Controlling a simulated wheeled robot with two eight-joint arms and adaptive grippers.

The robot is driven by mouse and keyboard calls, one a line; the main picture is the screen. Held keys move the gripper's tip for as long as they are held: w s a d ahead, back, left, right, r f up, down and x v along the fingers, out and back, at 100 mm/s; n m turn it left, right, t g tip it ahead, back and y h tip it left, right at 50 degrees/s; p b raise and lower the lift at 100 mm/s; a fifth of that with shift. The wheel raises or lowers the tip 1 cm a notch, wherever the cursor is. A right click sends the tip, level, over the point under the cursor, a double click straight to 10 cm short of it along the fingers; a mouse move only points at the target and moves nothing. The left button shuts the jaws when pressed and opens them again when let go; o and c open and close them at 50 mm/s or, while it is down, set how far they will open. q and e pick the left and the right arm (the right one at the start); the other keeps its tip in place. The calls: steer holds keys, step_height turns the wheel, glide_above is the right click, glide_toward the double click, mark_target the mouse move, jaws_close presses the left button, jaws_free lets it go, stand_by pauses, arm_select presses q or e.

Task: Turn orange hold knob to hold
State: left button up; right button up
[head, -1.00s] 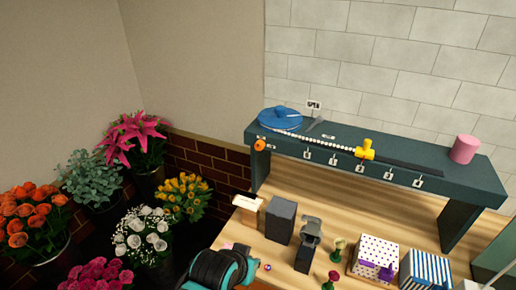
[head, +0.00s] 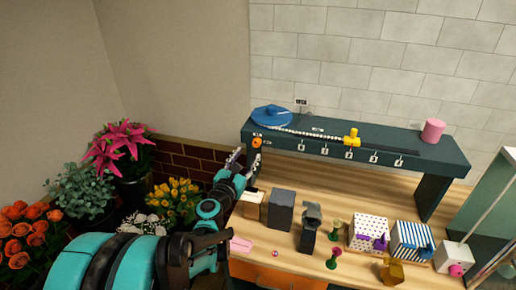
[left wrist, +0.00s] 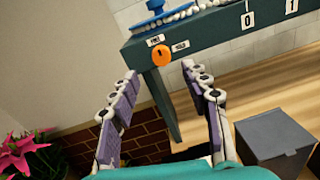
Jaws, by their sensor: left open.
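The orange hold knob (head: 257,142) is on the front face of the dark teal shelf (head: 360,158), near its left end. In the left wrist view the knob (left wrist: 161,56) shows a small dark mark, with a white label at its upper left and a "HOLD" label (left wrist: 181,46) at its right. My left gripper (head: 245,157) is open and empty, just below and left of the knob in the head view. In the left wrist view the knob appears beyond and between the spread fingertips (left wrist: 162,73), apart from them. My right gripper is not in view.
A blue disc (head: 271,116), a bead chain and a yellow piece (head: 351,137) sit on the shelf top. Dark grey boxes (head: 281,209), (head: 310,230) and a dotted box (head: 369,232) stand on the wooden table. Flower buckets stand at left.

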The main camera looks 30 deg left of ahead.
mark_target(255, 144)
arm_select(q)
steer(key=w, duration=0.4)
steer(key=w+a+b, duration=0.1)
steer(key=w, duration=0.1)
steer(key=shift+w, duration=0.4)
jaws_close()
